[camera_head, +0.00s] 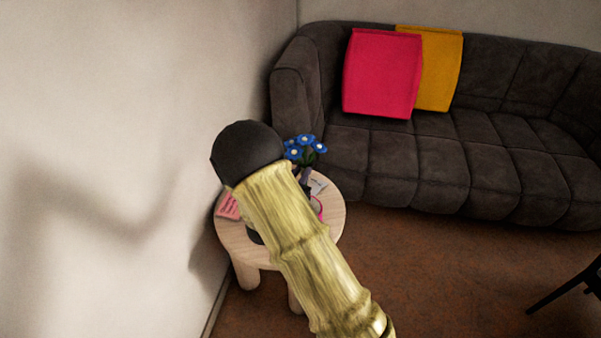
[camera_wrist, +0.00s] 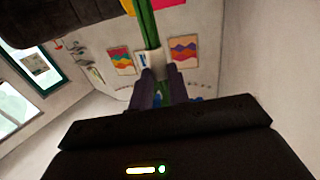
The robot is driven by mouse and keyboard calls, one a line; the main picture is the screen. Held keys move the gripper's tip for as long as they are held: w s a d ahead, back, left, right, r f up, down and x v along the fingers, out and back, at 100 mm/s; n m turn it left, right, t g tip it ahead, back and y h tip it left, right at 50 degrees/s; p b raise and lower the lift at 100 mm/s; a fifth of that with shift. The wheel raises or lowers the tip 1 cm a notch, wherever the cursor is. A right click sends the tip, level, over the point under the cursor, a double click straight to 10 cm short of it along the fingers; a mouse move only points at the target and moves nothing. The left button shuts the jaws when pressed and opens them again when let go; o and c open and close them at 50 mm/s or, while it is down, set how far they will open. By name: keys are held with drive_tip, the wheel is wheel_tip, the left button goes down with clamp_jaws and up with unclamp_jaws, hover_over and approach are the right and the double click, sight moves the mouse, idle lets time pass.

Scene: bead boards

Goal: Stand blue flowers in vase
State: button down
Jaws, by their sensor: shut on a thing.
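The blue flowers (camera_head: 305,148) show in the head view just beyond my forearm, over the back edge of the round table. My gripper (camera_head: 306,178) is largely hidden behind my arm there. In the wrist view my gripper (camera_wrist: 160,80) is shut on the green stems (camera_wrist: 148,28), which run up to the top edge of the picture. A little blue shows between the fingers. I cannot make out the vase; a thin pink curved edge (camera_head: 319,208) beside my arm at the table may be part of it.
The pale round table (camera_head: 332,214) carries a pink card (camera_head: 228,206) and a whitish card (camera_head: 318,184). A dark sofa (camera_head: 440,165) with a pink cushion (camera_head: 382,74) and a yellow cushion (camera_head: 440,70) stands behind. A wall (camera_head: 110,150) is close at left. The floor at right is mostly clear.

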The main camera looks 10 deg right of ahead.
wheel_tip(320, 180, down, 10)
drive_tip(key=b, duration=0.7)
idle(0.5)
drive_tip(key=c, duration=1.3)
unclamp_jaws()
drive_tip(key=shift+w, duration=0.1)
drive_tip(key=shift+o, duration=0.2)
drive_tip(key=shift+s+a, duration=0.1)
drive_tip(key=shift+s, duration=0.15)
drive_tip(key=v, duration=1.7)
drive_tip(key=shift+r, duration=0.1)
